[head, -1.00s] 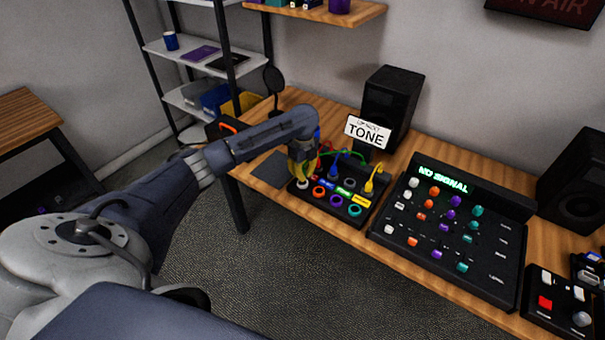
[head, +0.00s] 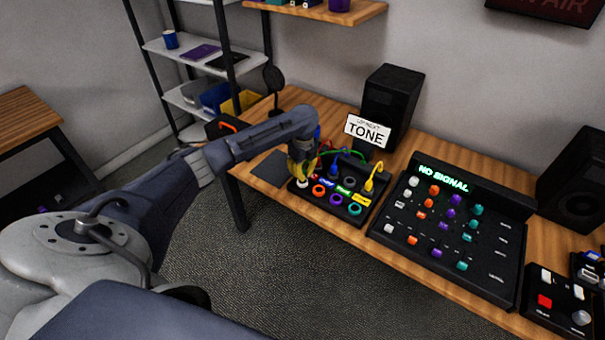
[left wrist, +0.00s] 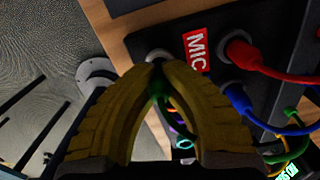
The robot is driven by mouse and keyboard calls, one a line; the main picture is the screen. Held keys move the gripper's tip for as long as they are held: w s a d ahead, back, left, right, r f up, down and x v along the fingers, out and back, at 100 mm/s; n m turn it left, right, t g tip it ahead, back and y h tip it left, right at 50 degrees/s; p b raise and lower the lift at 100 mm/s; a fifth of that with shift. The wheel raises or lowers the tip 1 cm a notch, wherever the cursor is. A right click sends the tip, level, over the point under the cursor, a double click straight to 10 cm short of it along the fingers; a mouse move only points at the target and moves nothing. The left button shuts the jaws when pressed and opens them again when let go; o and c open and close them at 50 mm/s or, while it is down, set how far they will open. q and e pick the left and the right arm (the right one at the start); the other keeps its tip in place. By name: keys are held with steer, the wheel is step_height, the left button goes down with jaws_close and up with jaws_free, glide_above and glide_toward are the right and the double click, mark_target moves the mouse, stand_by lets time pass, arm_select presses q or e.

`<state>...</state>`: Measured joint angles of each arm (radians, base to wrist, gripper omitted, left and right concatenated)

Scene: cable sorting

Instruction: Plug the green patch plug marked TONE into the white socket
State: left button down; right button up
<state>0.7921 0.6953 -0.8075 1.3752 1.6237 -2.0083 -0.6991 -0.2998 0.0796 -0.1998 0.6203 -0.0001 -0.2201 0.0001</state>
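My left gripper (head: 302,174) is over the near left end of the black patch panel (head: 378,192). In the left wrist view its yellow fingers (left wrist: 158,70) are closed together at the tips. Part of the green plug (left wrist: 164,102) shows between them; its tip and marking are hidden. The white socket (head: 302,183) is right under the fingertips; its pale rim (left wrist: 158,55) shows just beyond them in the left wrist view. I cannot tell whether the plug touches or enters it. The green cable (left wrist: 290,118) loops from the panel's right side behind the right finger. My right gripper is out of view.
A red plug (left wrist: 240,52) by the MIC label, a blue plug (head: 334,170) and a yellow plug (head: 369,186) stand in the panel close by. Orange, purple and teal sockets (head: 354,209) line the front. A TONE card (head: 367,132) stands behind; a mixer (head: 450,240) reads NO SIGNAL.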

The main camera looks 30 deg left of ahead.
arm_select(q)
steer(key=shift+f, duration=0.8)
stand_by(1.4)
steer(key=c, duration=0.9)
jaws_free()
steer(key=shift+r, duration=0.1)
steer(key=shift+r, duration=3.4)
